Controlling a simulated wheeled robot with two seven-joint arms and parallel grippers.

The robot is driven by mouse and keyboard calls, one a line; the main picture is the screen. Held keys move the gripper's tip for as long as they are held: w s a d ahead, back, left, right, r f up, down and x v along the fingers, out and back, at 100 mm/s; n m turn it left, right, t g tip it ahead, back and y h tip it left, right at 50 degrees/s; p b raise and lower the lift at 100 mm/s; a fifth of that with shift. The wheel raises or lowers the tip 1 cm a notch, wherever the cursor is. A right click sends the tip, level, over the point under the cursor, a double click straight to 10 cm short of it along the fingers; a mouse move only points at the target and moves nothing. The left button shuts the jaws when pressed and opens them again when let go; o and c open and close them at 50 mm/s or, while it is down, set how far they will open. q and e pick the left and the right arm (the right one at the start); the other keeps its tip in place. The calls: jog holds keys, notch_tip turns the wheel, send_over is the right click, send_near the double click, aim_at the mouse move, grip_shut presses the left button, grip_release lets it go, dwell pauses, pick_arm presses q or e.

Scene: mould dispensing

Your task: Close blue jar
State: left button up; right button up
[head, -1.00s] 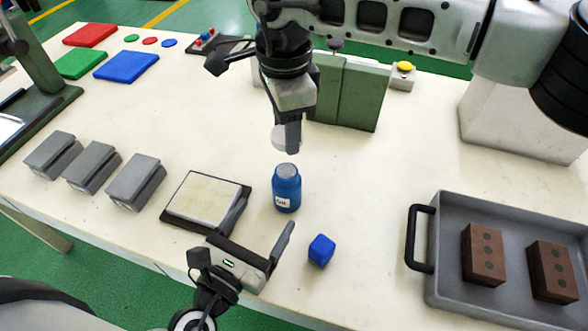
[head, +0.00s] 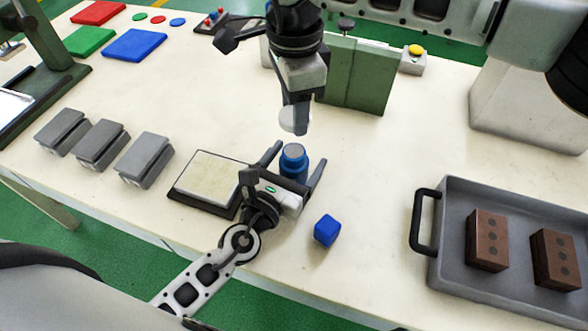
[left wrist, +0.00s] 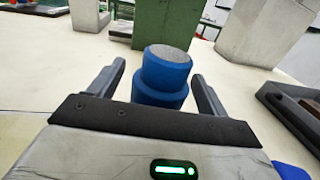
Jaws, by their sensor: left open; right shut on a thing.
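The blue jar (head: 293,160) stands upright on the table with its grey top uncovered. It also shows in the left wrist view (left wrist: 162,76). My left gripper (head: 298,166) is open, with one finger on each side of the jar. The wrist view shows gaps between the fingers and the jar, so it does not grip it. My right gripper (head: 296,120) is above and just behind the jar, shut on a round white lid (head: 292,121). The lid is held apart from the jar, partly hidden by the fingers.
A blue cube (head: 327,230) lies right of the jar. A tray (head: 437,262) with two brown blocks is at the right. A framed pale pad (head: 208,178) and several grey blocks (head: 101,146) are at the left. A green block structure (head: 358,75) stands behind.

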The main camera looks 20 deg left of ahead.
pick_arm(q)
jog(key=shift+w+d, duration=0.1)
jog(key=shift+w, duration=0.55)
jog(key=c, duration=1.5)
jog(key=shift+o, duration=0.2)
pick_arm(e)
send_over(293, 151)
jog(key=shift+f, duration=2.5)
jog(key=shift+f, duration=0.1)
jog(key=shift+f, duration=0.8)
jog(key=shift+f, duration=0.55)
